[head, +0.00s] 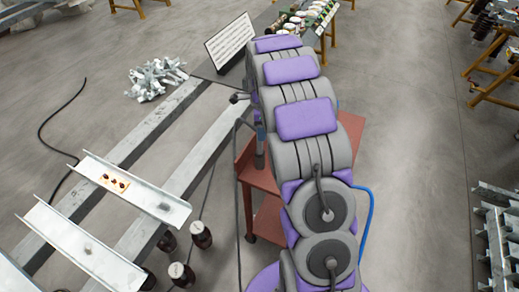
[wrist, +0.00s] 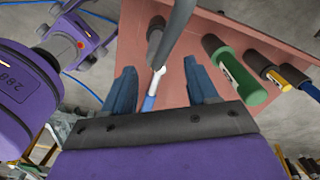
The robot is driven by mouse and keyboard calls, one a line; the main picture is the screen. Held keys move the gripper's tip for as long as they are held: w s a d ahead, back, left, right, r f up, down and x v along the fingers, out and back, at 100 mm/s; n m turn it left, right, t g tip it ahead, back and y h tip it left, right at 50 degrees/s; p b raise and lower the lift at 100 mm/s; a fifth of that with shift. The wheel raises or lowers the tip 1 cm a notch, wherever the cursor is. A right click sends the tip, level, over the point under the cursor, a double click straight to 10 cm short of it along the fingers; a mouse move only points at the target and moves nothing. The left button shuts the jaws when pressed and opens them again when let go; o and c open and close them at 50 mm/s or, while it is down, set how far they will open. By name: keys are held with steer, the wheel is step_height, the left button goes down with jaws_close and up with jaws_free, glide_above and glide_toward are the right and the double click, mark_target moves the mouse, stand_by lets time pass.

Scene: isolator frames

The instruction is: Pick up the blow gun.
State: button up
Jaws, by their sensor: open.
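My gripper (wrist: 159,78) is open, its two blue fingers apart in the wrist view. Between and beyond them is a slim grey, curved piece (wrist: 178,35), with a white and blue stem (wrist: 152,92) below it. This may be the blow gun, but I cannot tell for sure, as its outline is partly cut off by the frame and my gripper. Nothing is clearly held. In the head view my arm covers much of this area, and I cannot make out the blow gun there.
A red cart (head: 262,178) stands beside my arm; its top (wrist: 232,32) holds a green cylinder (wrist: 240,78) and a yellow-handled tool (wrist: 280,72) on the right. A blue hose (head: 369,215) loops by the cart. Metal beams (head: 185,150) lie left; open floor (head: 415,150) lies right.

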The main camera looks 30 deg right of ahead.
mark_target(260, 144)
steer(key=f, duration=0.3)
steer(key=f+b, duration=0.1)
steer(key=f, duration=0.1)
steer(key=f+b, duration=0.1)
steer(key=f, duration=0.2)
steer(key=shift+a+f, duration=0.25)
steer(key=shift+f, duration=0.1)
jaws_close()
steer(key=shift+r, duration=0.15)
